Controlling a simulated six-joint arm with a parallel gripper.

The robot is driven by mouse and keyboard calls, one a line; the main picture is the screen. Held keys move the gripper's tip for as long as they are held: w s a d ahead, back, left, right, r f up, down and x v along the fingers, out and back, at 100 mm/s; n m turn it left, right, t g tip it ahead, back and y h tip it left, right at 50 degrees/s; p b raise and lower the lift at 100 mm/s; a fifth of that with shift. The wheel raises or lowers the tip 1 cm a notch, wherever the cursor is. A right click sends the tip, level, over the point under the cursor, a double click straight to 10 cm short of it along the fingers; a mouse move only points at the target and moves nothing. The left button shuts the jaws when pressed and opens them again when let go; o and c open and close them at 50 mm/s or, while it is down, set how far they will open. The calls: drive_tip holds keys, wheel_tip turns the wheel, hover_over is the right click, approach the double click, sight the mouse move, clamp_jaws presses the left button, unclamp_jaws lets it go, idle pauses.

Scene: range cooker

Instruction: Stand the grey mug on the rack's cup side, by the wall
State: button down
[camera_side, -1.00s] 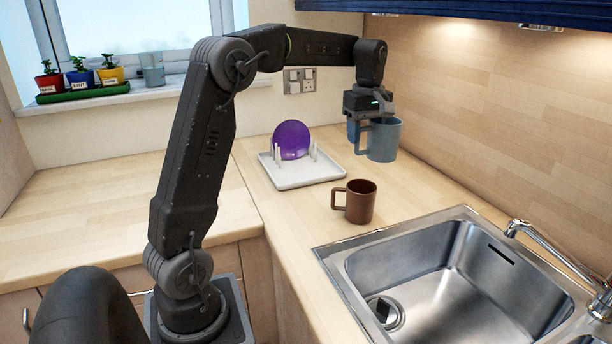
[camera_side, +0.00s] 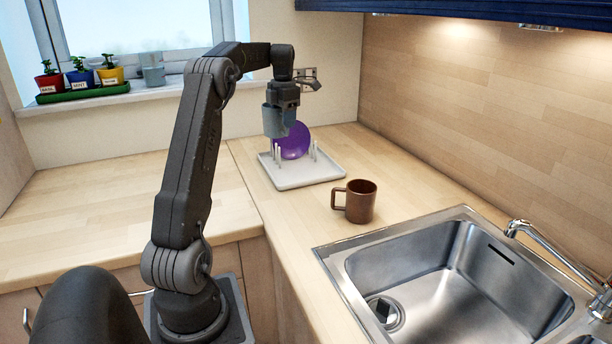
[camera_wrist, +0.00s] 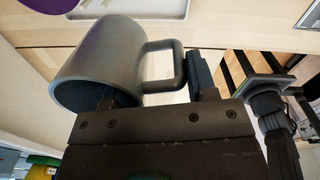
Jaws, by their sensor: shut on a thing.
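The grey mug (camera_side: 273,122) is held in the air by my gripper (camera_side: 284,100). In the side view it overlaps the left edge of the purple plate and hangs above the rack's back left part. In the wrist view the mug (camera_wrist: 105,58) lies across the picture with its handle to the right. One finger of my gripper (camera_wrist: 152,88) is at the mug's rim and the other is beyond the handle. The white rack (camera_side: 300,181) stands on the counter with pegs and the purple plate (camera_side: 294,143) upright in it. The rack's edge also shows in the wrist view (camera_wrist: 150,9).
A brown mug (camera_side: 360,203) stands on the counter in front of the rack, right of centre. The steel sink (camera_side: 440,280) and tap (camera_side: 540,240) are at the right. Potted plants (camera_side: 80,80) line the windowsill. The counter left of the rack is clear.

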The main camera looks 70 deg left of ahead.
drive_tip(key=f, duration=0.3)
drive_tip(key=shift+w, duration=0.25)
drive_tip(key=shift+w+d+f, duration=0.6)
drive_tip(key=shift+w+f, duration=1.15)
drive_tip(key=shift+w+d+f, duration=0.6)
drive_tip(key=shift+w+f, duration=1.2)
drive_tip(key=shift+w+d+f, duration=0.6)
drive_tip(key=shift+w+f, duration=1.15)
drive_tip(key=shift+c, duration=2.1)
unclamp_jaws()
drive_tip(key=shift+f, duration=0.1)
